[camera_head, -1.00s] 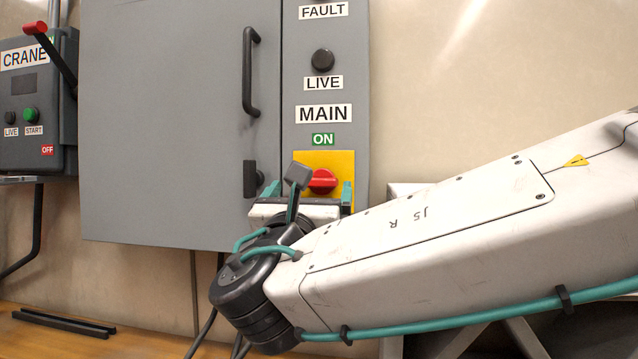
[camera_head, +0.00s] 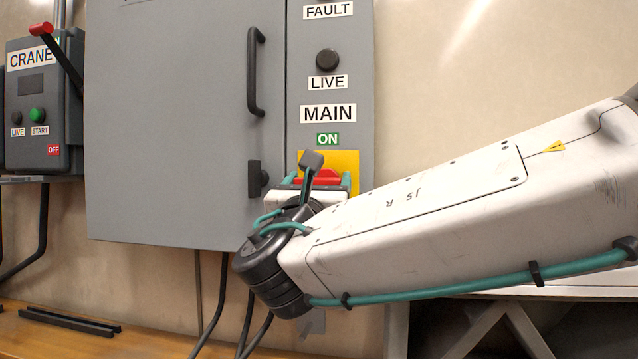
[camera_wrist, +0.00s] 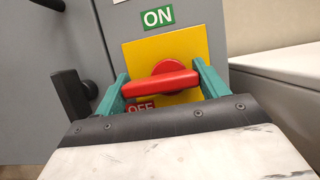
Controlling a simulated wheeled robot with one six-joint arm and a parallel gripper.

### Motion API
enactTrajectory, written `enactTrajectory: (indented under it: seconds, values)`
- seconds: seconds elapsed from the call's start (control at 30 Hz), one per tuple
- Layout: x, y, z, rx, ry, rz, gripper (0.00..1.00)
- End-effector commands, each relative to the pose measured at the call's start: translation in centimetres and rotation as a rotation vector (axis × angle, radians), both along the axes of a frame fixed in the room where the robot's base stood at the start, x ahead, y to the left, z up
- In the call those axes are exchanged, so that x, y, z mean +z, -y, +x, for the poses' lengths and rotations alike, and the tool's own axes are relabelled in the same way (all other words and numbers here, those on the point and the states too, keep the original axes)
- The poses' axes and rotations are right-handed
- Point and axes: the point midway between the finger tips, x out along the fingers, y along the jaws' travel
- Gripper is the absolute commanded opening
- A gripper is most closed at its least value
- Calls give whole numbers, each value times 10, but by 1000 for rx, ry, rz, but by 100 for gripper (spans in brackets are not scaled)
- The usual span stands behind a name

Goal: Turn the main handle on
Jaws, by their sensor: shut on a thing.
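The red main handle (camera_head: 318,176) sits on a yellow plate (camera_head: 345,160) on the grey cabinet, below the MAIN label (camera_head: 328,112) and green ON label (camera_head: 328,139). In the wrist view the red handle (camera_wrist: 160,84) lies roughly crosswise on the yellow plate (camera_wrist: 200,42). My gripper (camera_wrist: 160,72) has a teal finger at each end of the handle and is shut on it. My gripper (camera_head: 318,180) also shows in the head view, partly hidden by my wrist. A red OFF label (camera_wrist: 141,107) is partly covered by the handle.
The grey cabinet door (camera_head: 170,120) with its long black handle (camera_head: 254,70) and a black latch (camera_head: 257,178) is just left of my gripper. A CRANE box (camera_head: 38,100) with a red-tipped lever hangs at far left. Cables run below the cabinet.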

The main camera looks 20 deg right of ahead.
Motion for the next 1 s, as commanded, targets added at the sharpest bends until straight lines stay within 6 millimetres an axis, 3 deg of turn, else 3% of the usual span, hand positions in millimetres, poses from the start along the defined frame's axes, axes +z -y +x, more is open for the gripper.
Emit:
enactTrajectory:
  seconds: [0.37,1.0]
  values:
    - [1,0,0,-1,84,116,50]
    - [6,2,-2,-1,431,594,50]
